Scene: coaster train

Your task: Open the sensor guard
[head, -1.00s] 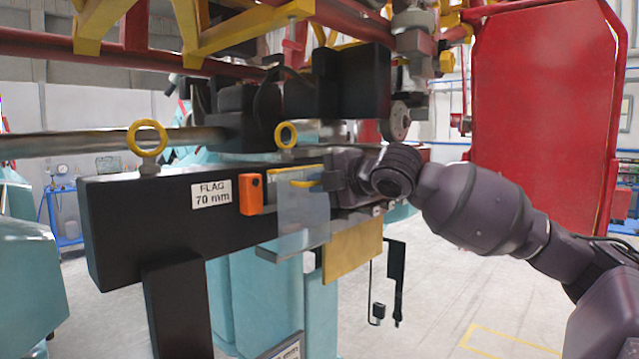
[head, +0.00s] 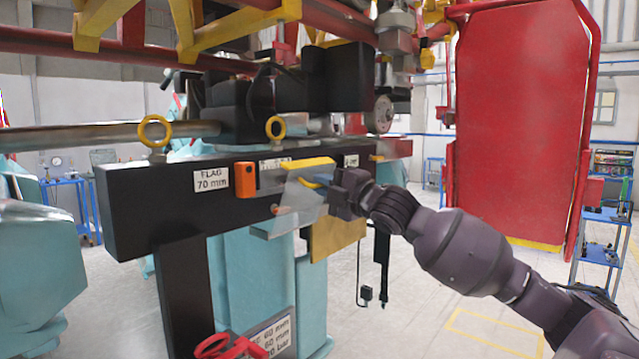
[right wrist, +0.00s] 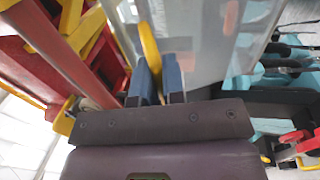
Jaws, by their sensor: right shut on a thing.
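The sensor guard (head: 298,203) is a clear panel on the front of the black beam, tilted outward from it, with a yellow strip (head: 308,163) along its top. My right gripper (head: 325,182) is at the guard's outer face, shut on its yellow handle. In the right wrist view the yellow handle (right wrist: 149,42) runs up from between the blue fingertips (right wrist: 159,82), with the clear panel to the right. An orange sensor box (head: 245,181) sits on the beam left of the guard. My left gripper is not in view.
The black beam (head: 140,215) carries a "FLAG 70 mm" label (head: 211,179) and yellow ring bolts (head: 155,131). A yellowish plate (head: 338,238) and a hanging black cable box (head: 366,293) are below the guard. A red valve wheel (head: 228,346) is at the bottom.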

